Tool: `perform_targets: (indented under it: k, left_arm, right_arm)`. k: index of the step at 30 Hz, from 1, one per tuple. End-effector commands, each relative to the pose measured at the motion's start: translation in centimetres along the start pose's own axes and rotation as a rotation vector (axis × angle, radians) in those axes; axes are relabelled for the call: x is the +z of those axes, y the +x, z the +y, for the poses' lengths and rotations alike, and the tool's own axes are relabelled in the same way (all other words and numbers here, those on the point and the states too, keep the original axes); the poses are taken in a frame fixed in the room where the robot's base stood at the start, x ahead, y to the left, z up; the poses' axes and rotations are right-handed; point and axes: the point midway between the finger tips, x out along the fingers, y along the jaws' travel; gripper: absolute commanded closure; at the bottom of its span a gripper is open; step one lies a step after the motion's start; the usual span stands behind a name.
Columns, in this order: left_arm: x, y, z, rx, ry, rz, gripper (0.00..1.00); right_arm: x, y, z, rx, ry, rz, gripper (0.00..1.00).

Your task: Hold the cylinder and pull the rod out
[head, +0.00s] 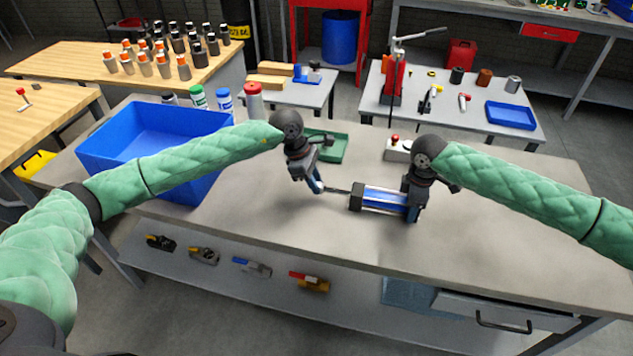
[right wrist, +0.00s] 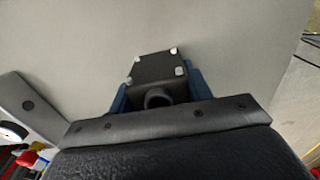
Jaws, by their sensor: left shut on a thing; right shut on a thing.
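A blue cylinder with dark end caps (head: 380,198) lies on the grey workbench (head: 270,225), its long side running left to right. My right gripper (head: 413,212) is shut on the cylinder near its right end. In the right wrist view a dark end cap with bright bolts (right wrist: 155,72) shows between the blue finger pads (right wrist: 158,95). A thin rod (head: 338,190) sticks out of the cylinder's left end. My left gripper (head: 318,187) is shut on the rod at its outer end. How far the rod reaches inside the cylinder is hidden.
A large blue bin (head: 150,145) stands left on the bench. A green tray (head: 330,146) and a control box with a red button (head: 398,149) sit behind the grippers. Several bottles (head: 225,98) stand at the back edge. The bench front is clear.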

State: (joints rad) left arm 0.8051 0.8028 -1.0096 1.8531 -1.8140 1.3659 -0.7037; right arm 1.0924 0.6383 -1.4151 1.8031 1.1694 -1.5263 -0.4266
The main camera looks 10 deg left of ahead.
Motion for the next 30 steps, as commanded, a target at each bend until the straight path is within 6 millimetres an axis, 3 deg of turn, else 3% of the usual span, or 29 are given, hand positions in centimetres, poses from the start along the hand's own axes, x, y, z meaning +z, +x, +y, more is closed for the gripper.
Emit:
perform_targets:
  k: [9, 10, 13, 23, 30]
  left_arm:
    - [0.0, -0.1, 0.0, 0.001, -0.001, 0.001, 1.00]
    - [0.0, -0.1, 0.0, 0.001, -0.001, 0.001, 0.74]
    - [0.0, -0.1, 0.0, 0.001, -0.001, 0.001, 0.55]
    - [0.0, -0.2, 0.0, 0.001, 0.000, 0.000, 0.55]
    - [-0.1, -3.0, 0.1, 0.003, 0.000, 0.001, 0.55]
  right_arm:
    - [0.1, 0.0, 0.0, 0.000, 0.001, -0.002, 0.92]
    - [0.1, 0.0, 0.0, 0.000, 0.001, -0.002, 0.92]
    - [0.1, 0.0, 0.0, 0.000, 0.001, -0.001, 0.92]
    - [0.1, 0.0, 0.0, 0.000, 0.001, -0.001, 0.92]
    - [0.1, 0.0, 0.0, 0.000, 0.001, -0.001, 0.92]
